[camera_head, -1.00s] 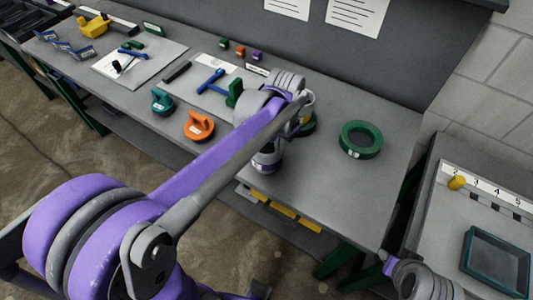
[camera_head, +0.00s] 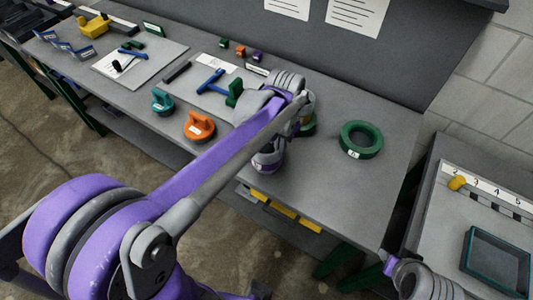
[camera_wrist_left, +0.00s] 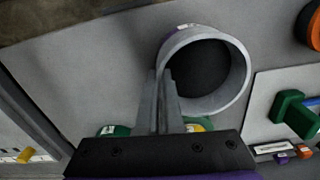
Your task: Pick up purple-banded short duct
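The purple-banded short duct (camera_head: 267,161) stands on the bench, partly hidden in the head view by my left arm. In the left wrist view it is a grey open tube (camera_wrist_left: 240,75) seen from its end, with a bit of purple at its outer edge. My left gripper (camera_wrist_left: 160,78) is at its rim, with one finger outside the wall and one inside. The fingers look closed on the thin wall. Whether the duct is clear of the bench cannot be told. My right gripper is out of view; only part of my right arm shows at bottom right.
A green ring (camera_head: 361,139) lies to the right on the bench. An orange piece (camera_head: 199,126) and a teal piece (camera_head: 162,101) lie to the left. A green-edged tray (camera_head: 496,262) sits on the right-hand table. The bench's front right is clear.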

